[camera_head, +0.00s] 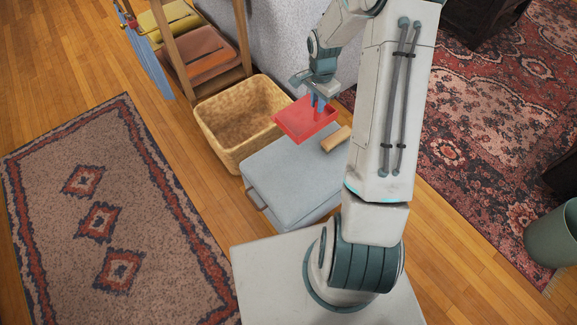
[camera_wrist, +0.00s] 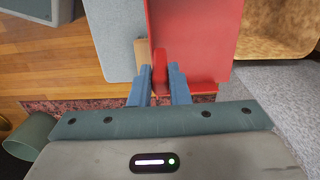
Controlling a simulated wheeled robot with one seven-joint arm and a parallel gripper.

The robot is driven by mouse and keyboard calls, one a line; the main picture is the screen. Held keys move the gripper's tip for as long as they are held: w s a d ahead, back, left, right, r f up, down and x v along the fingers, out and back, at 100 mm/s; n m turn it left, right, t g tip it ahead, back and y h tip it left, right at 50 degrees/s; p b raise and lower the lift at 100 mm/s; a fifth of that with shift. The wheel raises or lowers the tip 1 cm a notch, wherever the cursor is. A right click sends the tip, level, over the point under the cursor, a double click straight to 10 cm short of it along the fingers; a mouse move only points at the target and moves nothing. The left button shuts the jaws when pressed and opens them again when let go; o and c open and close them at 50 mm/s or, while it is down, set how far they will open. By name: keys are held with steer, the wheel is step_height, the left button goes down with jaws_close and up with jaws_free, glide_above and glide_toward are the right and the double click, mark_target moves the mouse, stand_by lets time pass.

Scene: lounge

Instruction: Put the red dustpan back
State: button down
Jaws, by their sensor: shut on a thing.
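The red dustpan (camera_head: 303,119) is held in my gripper (camera_head: 317,103) above the grey-blue lidded box, near the wicker basket's right edge. In the wrist view the red dustpan (camera_wrist: 200,40) extends away from the gripper (camera_wrist: 160,84), whose blue fingers are shut on its red handle. The dustpan's pan looks empty. In the head view its handle is partly hidden by the gripper.
An open, empty-looking wicker basket (camera_head: 239,142) stands left of the grey-blue box (camera_head: 287,187). A small wooden block-like object (camera_head: 336,138) lies on the box. A wooden rack (camera_head: 243,40) with folded cloths stands behind the basket. A green bin (camera_head: 553,236) is far right.

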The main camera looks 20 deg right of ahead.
steer(key=shift+f, duration=0.15)
steer(key=s+a+f+b, duration=0.6)
steer(key=s+a+f, duration=0.1)
steer(key=f, duration=0.3)
steer(key=shift+s+a+f+m, duration=0.3)
steer(key=shift+s+a+f, duration=0.1)
steer(key=shift+s, duration=0.35)
steer(key=shift+f, duration=0.1)
steer(key=c, duration=1.4)
jaws_free()
steer(key=shift+o, duration=0.2)
